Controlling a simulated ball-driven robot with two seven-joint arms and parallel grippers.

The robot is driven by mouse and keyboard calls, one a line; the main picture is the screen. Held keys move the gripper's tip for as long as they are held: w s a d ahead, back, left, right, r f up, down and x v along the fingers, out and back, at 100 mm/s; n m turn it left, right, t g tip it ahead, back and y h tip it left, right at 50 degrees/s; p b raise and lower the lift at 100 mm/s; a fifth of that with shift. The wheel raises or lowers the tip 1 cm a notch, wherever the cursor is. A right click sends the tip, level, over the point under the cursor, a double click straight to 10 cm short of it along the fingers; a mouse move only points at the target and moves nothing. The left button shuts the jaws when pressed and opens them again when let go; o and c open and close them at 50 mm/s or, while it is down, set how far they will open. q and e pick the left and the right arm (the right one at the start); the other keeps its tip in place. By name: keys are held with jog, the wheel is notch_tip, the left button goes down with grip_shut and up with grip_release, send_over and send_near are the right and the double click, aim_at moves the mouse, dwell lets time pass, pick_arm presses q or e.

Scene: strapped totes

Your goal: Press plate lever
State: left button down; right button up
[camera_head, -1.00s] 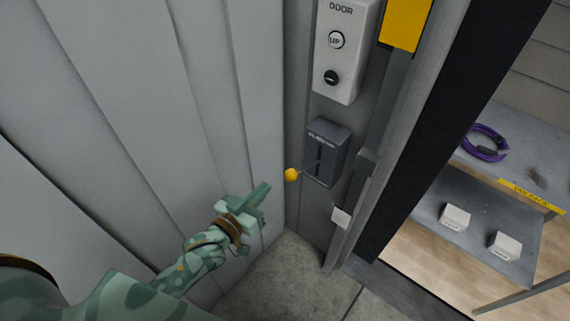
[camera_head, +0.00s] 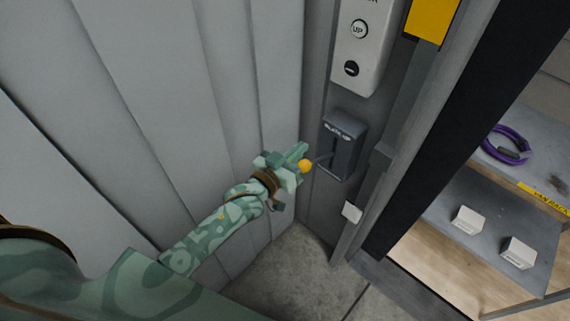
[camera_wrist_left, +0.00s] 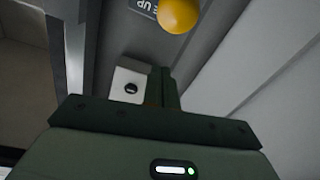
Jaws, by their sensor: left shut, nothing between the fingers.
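The plate lever is a thin rod with a yellow ball knob (camera_head: 305,166), sticking out of a dark grey lever box (camera_head: 342,146) on the wall post. My left gripper (camera_head: 300,153) is shut and empty. Its fingertips are right beside the knob in the head view; whether they touch it I cannot tell. In the left wrist view the yellow knob (camera_wrist_left: 178,14) shows at the top, beyond the shut fingers (camera_wrist_left: 160,88). The lever's rod is mostly hidden there. My right gripper is not in view.
A pale door control panel (camera_head: 360,45) with an UP button and a dark button is above the lever box. A ribbed grey wall (camera_head: 215,90) stands close on the left. On the right, a shelf (camera_head: 480,190) holds white boxes and a purple coil (camera_head: 505,145).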

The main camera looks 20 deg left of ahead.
aim_at(300, 165)
pick_arm(q)
jog(key=shift+f+x, duration=0.2)
jog(key=shift+x, duration=0.65)
jog(key=f, duration=0.1)
jog(key=s+f+b, duration=0.1)
jog(key=shift+s+d+f, duration=0.1)
jog(key=shift+f, duration=0.15)
jog(key=shift+s+f, duration=0.25)
jog(key=shift+f, duration=0.15)
